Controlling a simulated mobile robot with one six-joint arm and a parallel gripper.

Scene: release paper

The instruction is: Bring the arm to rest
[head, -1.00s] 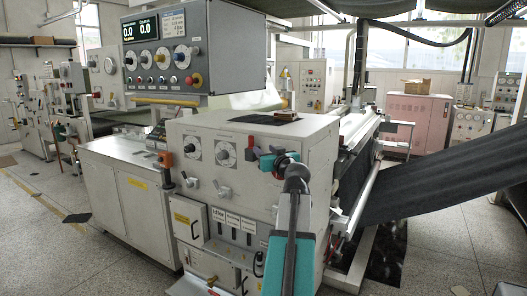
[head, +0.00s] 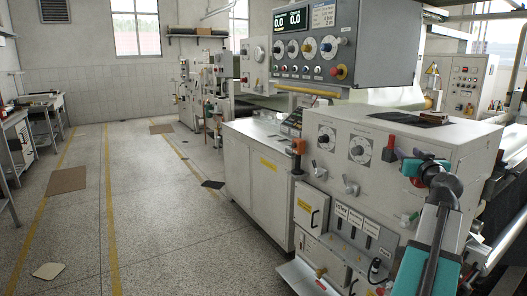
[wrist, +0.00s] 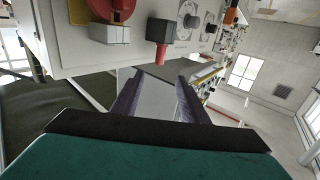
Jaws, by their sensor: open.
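My arm (head: 433,245), teal and black, rises at the lower right of the head view in front of the grey machine cabinet (head: 335,200). Its wrist is bent near the cabinet's right front, and the fingers cannot be made out there. In the wrist view my gripper (wrist: 160,82) is open, with two dark fingers spread apart and nothing between them. A red-topped handle (wrist: 160,30) and a red round part (wrist: 110,8) on the machine are above the fingers in that view. The gripper looks apart from them.
A control panel box (head: 345,45) hangs over the cabinet. A dark sheet (head: 412,121) lies on the cabinet top. The floor at left is open, with yellow lines, a brown mat (head: 67,180) and a workbench (head: 30,125) at the left edge.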

